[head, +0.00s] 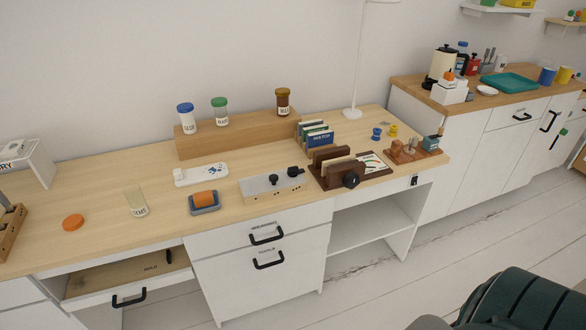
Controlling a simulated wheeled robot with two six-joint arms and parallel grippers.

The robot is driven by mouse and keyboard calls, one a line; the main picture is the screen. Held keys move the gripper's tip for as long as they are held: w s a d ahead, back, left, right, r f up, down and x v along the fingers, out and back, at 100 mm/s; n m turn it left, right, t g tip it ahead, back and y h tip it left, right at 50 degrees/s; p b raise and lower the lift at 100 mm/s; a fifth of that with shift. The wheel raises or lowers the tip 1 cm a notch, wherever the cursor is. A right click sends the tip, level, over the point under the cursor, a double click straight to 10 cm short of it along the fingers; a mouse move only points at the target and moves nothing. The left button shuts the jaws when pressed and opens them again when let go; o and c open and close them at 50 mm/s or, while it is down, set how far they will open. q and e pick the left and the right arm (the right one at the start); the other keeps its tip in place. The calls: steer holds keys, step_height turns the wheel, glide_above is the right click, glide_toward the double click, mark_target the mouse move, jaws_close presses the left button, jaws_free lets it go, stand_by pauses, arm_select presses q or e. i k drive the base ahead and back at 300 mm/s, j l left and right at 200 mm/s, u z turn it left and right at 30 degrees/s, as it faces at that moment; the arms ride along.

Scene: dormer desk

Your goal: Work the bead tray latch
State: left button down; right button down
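A small white tray (201,174) with blue spots or beads on its top lies on the desk in front of the wooden riser. A light box (262,189) with black knobs on its top and front stands to its right. I cannot tell which part is the bead tray latch; it is too small to make out. Neither of my grippers is in view.
The desk (100,190) also bears an orange lid (73,222), a clear jar (137,202), an orange-topped block (204,201) and a dark wooden organiser (335,170). A drawer (128,275) stands open at lower left. A dark green padded thing (520,300) fills the lower right.

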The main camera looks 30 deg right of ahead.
mark_target(292, 170)
steer(key=z, duration=1.2)
